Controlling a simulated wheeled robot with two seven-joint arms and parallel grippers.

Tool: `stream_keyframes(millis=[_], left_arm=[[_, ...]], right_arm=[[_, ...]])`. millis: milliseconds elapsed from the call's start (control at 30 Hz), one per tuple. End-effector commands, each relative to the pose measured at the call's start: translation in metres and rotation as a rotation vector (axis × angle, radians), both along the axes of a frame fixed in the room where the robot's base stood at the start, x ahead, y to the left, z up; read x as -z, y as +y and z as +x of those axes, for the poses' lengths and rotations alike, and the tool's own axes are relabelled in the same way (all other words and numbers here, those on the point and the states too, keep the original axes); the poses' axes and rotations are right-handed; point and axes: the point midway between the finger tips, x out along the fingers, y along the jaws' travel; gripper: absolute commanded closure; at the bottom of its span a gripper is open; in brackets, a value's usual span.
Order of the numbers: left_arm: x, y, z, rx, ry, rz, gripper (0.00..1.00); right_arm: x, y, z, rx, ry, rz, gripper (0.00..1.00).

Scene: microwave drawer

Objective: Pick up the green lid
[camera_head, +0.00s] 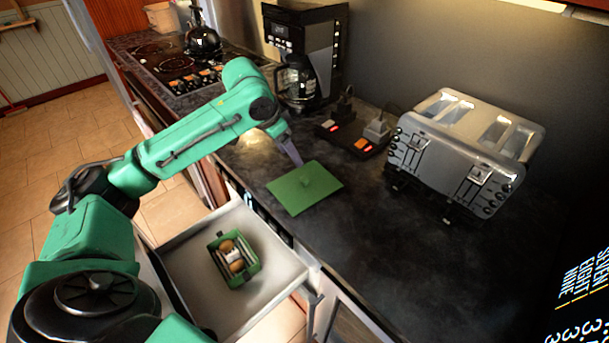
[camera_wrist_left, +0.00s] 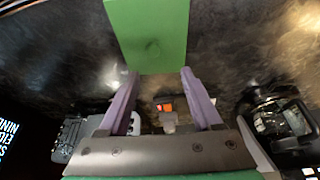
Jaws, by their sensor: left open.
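The green lid (camera_head: 306,187) is a flat rectangle lying on the dark counter, with a small knob (camera_head: 306,181) near its middle. It also shows at the top of the left wrist view (camera_wrist_left: 148,35). My left gripper (camera_head: 292,158) is just above the counter by the lid's far edge. In the left wrist view its two purple fingers (camera_wrist_left: 157,75) are spread apart with nothing held between them, and the lid is beyond their tips. I cannot tell whether a fingertip touches the lid. My right gripper is not in view.
An open drawer (camera_head: 185,290) below the counter holds a green box (camera_head: 234,258) with brown and white items. A silver toaster (camera_head: 462,150), a power strip (camera_head: 352,136) and a coffee maker (camera_head: 303,55) stand on the counter. The counter right of the lid is clear.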

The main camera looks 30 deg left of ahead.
Motion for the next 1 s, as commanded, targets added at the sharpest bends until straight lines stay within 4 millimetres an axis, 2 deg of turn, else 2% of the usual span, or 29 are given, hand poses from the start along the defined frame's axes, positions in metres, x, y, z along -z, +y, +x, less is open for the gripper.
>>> stream_keyframes(millis=[133,267,367,500,567,767,800,967,1000], left_arm=[[0.033,-0.008,0.012,0.002,0.004,-0.001,0.34],[0.051,-0.010,0.019,0.001,-0.001,0.000,0.34],[0.063,-0.013,0.023,0.001,0.002,0.000,0.34],[0.089,-0.019,0.033,0.000,0.000,-0.001,0.34],[0.097,-0.020,0.035,0.002,-0.001,-0.001,0.34],[0.102,-0.020,0.036,0.002,-0.003,0.001,0.34],[0.102,-0.020,0.036,0.002,-0.003,0.001,0.38],[0.102,-0.020,0.036,0.002,-0.003,0.001,0.99],[0.102,-0.020,0.036,0.002,-0.003,0.001,1.00]], right_arm=[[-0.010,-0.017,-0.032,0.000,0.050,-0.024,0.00],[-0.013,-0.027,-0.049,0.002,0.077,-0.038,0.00],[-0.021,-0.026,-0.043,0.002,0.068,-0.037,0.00],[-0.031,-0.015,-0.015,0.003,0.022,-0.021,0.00],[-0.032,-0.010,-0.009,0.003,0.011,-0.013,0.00],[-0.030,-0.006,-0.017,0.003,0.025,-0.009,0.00],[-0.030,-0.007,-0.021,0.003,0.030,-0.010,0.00],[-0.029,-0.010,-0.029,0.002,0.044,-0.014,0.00],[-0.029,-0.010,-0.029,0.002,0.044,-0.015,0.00]])
